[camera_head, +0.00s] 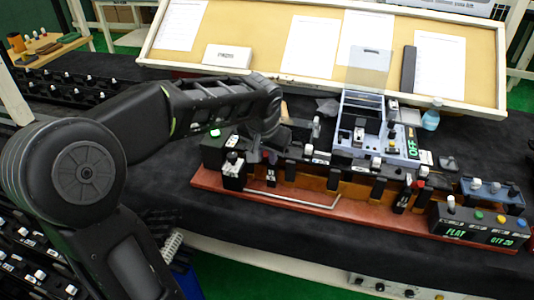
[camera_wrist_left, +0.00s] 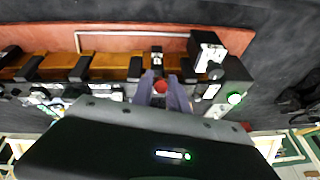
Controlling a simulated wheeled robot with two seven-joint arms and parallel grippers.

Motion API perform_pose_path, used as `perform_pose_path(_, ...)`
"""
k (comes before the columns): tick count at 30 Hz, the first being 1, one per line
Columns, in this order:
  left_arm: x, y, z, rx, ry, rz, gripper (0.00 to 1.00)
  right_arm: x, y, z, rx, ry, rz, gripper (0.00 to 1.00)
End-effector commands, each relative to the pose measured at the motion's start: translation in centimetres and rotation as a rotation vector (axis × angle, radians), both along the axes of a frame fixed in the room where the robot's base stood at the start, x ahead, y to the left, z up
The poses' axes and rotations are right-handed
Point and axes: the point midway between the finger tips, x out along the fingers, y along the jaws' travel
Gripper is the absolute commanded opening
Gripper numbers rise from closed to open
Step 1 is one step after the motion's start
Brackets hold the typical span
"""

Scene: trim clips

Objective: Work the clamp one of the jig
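The jig is a long brown-red base (camera_head: 340,206) with a row of black clamps and amber blocks on it, lying across the dark bench. My left gripper (camera_head: 268,150) is over the left part of the jig, pointing down. In the left wrist view its two grey fingers (camera_wrist_left: 162,90) stand on either side of a red knob (camera_wrist_left: 160,86) on a black clamp (camera_wrist_left: 157,62). I cannot tell whether they press on it. The clamp also shows in the head view (camera_head: 271,176), partly hidden by the gripper. My right gripper is not in view.
A black block with a white knob (camera_head: 233,170) stands close to the left of the gripper. A grey device with a green OFF display (camera_head: 411,142) stands behind the jig. A control box reading FLAT (camera_head: 457,233) sits at the right. A bare metal rod (camera_head: 290,198) lies in front.

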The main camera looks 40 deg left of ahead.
Motion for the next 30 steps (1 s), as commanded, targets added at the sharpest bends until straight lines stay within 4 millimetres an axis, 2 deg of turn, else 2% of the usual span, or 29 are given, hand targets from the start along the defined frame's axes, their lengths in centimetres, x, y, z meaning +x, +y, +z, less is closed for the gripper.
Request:
perform_pose_path(1,0.0,0.0,0.02,0.0,0.0,0.0,0.15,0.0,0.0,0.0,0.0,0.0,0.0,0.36)
perform_pose_path(7,0.01,0.0,0.04,0.0,0.0,0.0,0.0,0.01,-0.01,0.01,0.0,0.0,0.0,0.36)
perform_pose_path(30,0.02,-0.01,0.06,0.0,-0.001,0.0,0.0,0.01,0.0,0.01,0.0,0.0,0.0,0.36)
